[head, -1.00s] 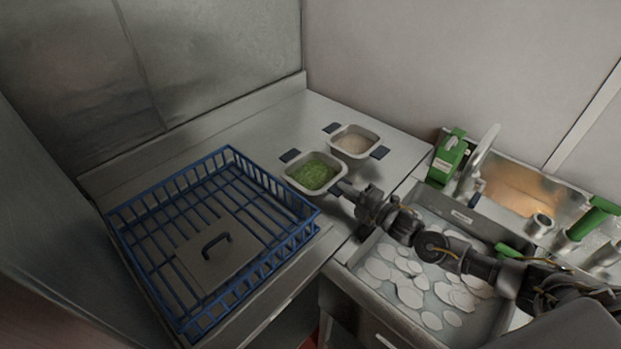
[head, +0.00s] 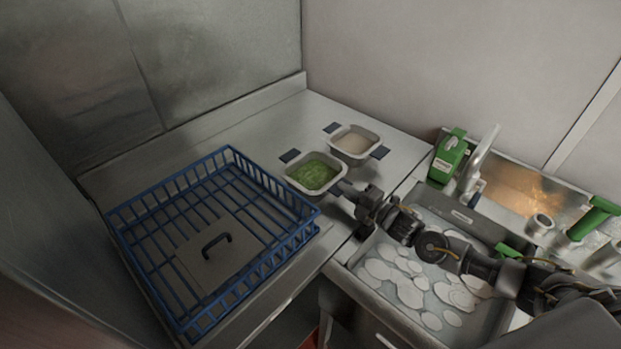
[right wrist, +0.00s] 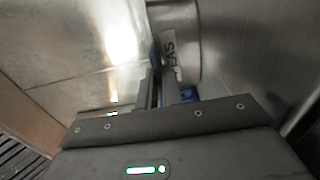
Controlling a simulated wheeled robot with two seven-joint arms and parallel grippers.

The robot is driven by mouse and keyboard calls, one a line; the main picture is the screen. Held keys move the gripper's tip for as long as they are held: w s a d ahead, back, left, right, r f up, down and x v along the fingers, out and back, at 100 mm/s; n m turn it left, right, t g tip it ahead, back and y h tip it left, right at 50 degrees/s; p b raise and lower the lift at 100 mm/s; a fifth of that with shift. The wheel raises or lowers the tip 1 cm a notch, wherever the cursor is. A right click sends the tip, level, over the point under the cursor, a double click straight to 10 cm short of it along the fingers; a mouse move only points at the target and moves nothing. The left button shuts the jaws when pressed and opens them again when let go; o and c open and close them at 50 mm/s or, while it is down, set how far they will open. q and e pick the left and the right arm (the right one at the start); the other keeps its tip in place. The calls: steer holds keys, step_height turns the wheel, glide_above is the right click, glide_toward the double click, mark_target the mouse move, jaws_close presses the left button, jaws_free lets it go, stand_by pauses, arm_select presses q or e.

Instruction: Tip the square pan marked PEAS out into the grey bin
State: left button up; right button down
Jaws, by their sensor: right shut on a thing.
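The square pan marked PEAS (head: 328,187) stands on the steel counter in the head view, with green contents inside. In the right wrist view its metal side shows a partly hidden label (right wrist: 170,57) ending in "EAS". My right gripper (head: 346,191) reaches in from the right and is shut on the pan's near dark-blue handle. Its fingers (right wrist: 165,92) also show in the right wrist view, close against the pan's side. The pan looks upright and level. My left gripper is not in view.
A second square pan (head: 373,158) with pale contents stands close behind the PEAS pan. A blue wire rack (head: 135,265) holding a lid with a handle (head: 190,262) is at left.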

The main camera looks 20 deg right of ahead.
step_height(320, 180, up, 6)
steer(key=p, duration=0.5)
steer(key=shift+r, duration=0.15)
stand_by(0.3)
